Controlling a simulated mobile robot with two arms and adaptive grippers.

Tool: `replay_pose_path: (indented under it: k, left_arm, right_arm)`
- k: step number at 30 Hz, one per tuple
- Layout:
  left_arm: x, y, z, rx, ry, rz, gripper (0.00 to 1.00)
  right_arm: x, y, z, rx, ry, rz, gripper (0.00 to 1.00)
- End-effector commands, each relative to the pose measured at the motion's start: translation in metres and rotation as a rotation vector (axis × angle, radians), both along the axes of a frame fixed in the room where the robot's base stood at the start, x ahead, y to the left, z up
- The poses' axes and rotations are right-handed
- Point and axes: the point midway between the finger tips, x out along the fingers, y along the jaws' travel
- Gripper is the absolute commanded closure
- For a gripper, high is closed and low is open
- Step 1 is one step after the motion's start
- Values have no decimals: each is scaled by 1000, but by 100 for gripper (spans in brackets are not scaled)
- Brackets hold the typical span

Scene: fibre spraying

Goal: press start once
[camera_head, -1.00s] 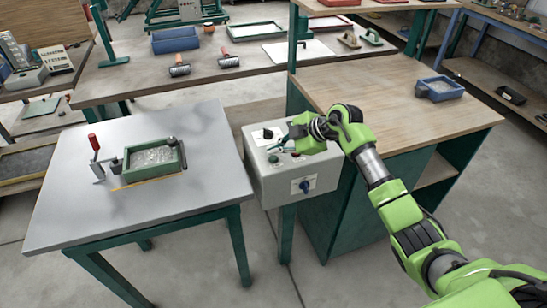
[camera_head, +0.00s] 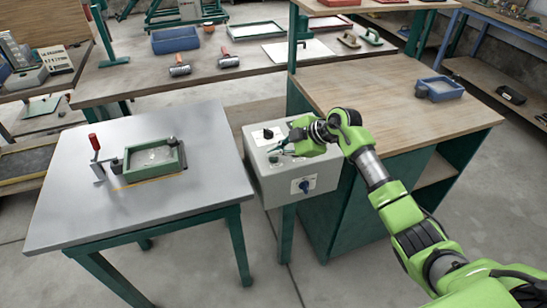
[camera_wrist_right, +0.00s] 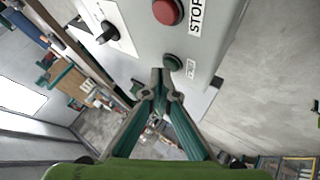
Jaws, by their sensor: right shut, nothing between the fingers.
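A grey control box (camera_head: 280,185) stands between the metal table and the wooden bench. The green start button (camera_wrist_right: 173,62) shows in the right wrist view, with a small white label beside it. The larger red button (camera_wrist_right: 167,12), labelled STOP, is farther up the same face. My right gripper (camera_head: 274,148) is over the top of the box in the head view. It is shut and empty. In the wrist view its closed fingertips (camera_wrist_right: 162,76) are right beside the green button; I cannot tell whether they touch it. My left gripper is in neither view.
The metal table (camera_head: 205,180) holds a green-framed mould (camera_head: 153,178) and a red-handled clamp (camera_head: 94,142). The wooden bench (camera_head: 390,90) is mostly clear.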

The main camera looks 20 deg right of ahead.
Motion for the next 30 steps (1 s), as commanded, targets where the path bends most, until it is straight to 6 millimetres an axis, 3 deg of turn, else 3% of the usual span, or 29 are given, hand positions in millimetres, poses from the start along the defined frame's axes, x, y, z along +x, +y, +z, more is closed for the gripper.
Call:
replay_pose_path:
  k: [30]
  left_arm:
    - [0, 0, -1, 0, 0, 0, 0]
  right_arm:
    - [0, 0, -10, -1, 2, 1, 100]
